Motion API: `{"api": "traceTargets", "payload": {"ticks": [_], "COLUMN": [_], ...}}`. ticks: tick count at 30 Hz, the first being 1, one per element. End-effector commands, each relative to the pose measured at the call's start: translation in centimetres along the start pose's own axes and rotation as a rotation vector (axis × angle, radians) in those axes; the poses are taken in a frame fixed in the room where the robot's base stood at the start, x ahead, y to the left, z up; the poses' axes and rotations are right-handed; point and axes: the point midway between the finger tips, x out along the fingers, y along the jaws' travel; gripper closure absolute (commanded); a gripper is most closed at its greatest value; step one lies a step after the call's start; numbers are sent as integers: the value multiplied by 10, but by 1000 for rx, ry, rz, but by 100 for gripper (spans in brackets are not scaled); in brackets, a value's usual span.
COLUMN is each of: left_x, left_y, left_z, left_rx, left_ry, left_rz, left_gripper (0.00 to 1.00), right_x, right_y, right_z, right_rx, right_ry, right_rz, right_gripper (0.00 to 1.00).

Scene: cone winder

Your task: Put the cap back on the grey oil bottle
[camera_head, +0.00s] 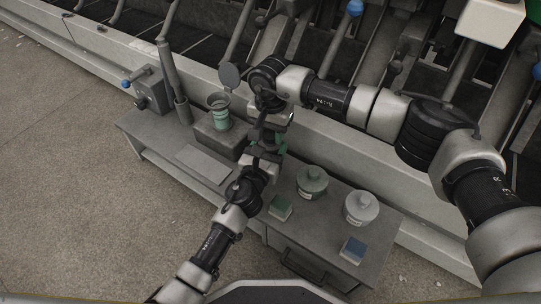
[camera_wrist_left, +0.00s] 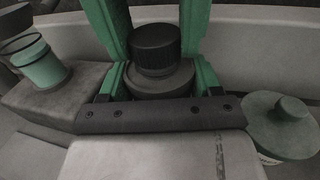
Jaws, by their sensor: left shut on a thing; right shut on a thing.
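The grey oil bottle (camera_wrist_left: 165,82) stands upright between the green fingers of my left gripper (camera_wrist_left: 160,85), which is shut on its upper body. The black ribbed cap (camera_wrist_left: 155,50) sits at the bottle's top, upright and in line with it. The green fingers of my right gripper (camera_wrist_left: 152,22) come down on both sides of the cap and are shut on it. I cannot tell whether the cap is threaded on or only resting on the neck. In the head view my left gripper (camera_head: 264,158) and right gripper (camera_head: 272,125) nearly meet and hide the bottle and cap.
The grey bench (camera_head: 385,232) holds a green lidded jar (camera_head: 312,182) and a white lidded jar (camera_head: 361,208) at right. A green block (camera_head: 280,208) and blue block (camera_head: 352,250) lie nearer. A teal cup (camera_head: 220,120) stands left. The winder (camera_head: 345,135) runs close behind.

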Motion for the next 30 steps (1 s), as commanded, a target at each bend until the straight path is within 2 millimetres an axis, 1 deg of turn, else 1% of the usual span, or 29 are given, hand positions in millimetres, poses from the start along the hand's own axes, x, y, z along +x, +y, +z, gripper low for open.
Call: {"api": "traceTargets", "payload": {"ticks": [1,3,30], "left_x": [0,0,0], "left_y": [0,0,0], "left_z": [0,0,0], "left_rx": [0,0,0], "left_ry": [1,1,1], "left_rz": [1,1,1], "left_gripper": [100,100,100], "right_x": [0,0,2], "right_y": [0,0,0], "right_z": [0,0,0], "right_rx": [111,274,2386], "right_ry": [1,1,-1], "right_rz": [1,1,1], "right_gripper": [88,88,88]}}
